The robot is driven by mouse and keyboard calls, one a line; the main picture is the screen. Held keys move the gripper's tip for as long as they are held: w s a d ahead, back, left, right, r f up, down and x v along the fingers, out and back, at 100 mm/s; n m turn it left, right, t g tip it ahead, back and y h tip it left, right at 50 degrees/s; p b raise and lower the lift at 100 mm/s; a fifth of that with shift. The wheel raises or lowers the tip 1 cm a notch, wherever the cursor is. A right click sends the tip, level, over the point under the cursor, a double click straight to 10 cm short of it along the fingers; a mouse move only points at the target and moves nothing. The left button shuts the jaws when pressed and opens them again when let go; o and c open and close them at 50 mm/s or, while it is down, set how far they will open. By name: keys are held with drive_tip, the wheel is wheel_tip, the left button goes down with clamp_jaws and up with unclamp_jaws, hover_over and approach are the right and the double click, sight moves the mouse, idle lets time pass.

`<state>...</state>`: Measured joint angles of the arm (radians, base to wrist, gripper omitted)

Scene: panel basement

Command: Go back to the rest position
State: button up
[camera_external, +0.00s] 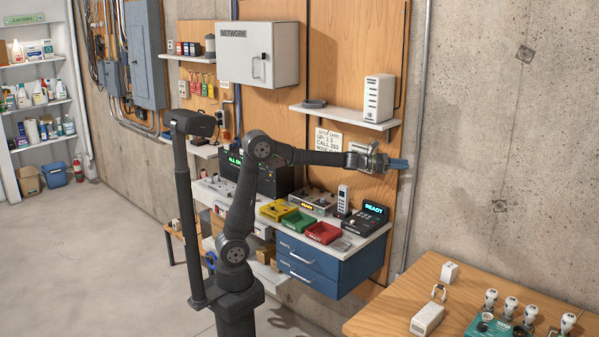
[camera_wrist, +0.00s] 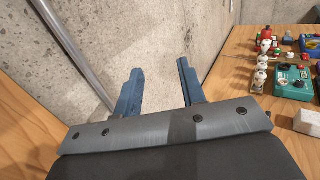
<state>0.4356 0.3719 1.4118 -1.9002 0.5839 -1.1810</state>
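My gripper (camera_external: 398,163) is held out to the right at the end of my raised arm, in front of the concrete wall and above the level of the blue drawer unit. In the wrist view, its two blue fingers (camera_wrist: 158,88) stand apart with nothing between them. The gripper is open and empty. The concrete wall shows behind the gap between the fingers.
A wooden table (camera_external: 408,292) with a green tester (camera_external: 490,327) and several white-topped parts stands at lower right. A blue drawer unit (camera_external: 308,265) with coloured bins is below my arm. A shelf (camera_external: 345,117) holding a white box (camera_external: 378,98) is above my forearm. A metal conduit (camera_wrist: 75,52) runs along the wall.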

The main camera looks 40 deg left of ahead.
drive_tip(key=w+a+r+n+t+y, duration=0.1)
drive_tip(key=w+a+r, duration=0.1)
drive_tip(key=a, duration=0.5)
drive_tip(key=w+a+r+n+t+y, duration=0.1)
drive_tip(key=w+a+r+t+y, duration=0.1)
drive_tip(key=a, duration=0.5)
drive_tip(key=shift+a+r+n, duration=0.15)
drive_tip(key=shift+r+n, duration=0.25)
drive_tip(key=shift+r, duration=0.35)
drive_tip(key=shift+o, duration=0.2)
drive_tip(key=o, duration=1.3)
drive_tip(key=shift+o, duration=0.2)
drive_tip(key=s+d+f+m+g+y, duration=0.1)
drive_tip(key=s+d+f+m+y, duration=0.15)
drive_tip(key=d+f+m, duration=0.4)
drive_tip(key=s+d+f+m+g+y, duration=0.1)
drive_tip(key=s+d+f+m, duration=0.25)
drive_tip(key=f, duration=0.65)
drive_tip(key=s+d+f+m+g+y, duration=0.1)
drive_tip(key=s+d+f+m, duration=0.1)
drive_tip(key=d+f+m, duration=0.5)
drive_tip(key=s+d+f+m+g+h, duration=0.1)
drive_tip(key=s+d+f+m+h, duration=0.1)
drive_tip(key=s+d+f+m, duration=0.7)
drive_tip(key=s+d+f+m+g+h, duration=0.2)
drive_tip(key=s+d+f+m, duration=0.25)
drive_tip(key=s+m, duration=0.85)
drive_tip(key=x, duration=0.9)
drive_tip(key=shift+w+f, duration=0.25)
drive_tip(key=shift+w, duration=0.1)
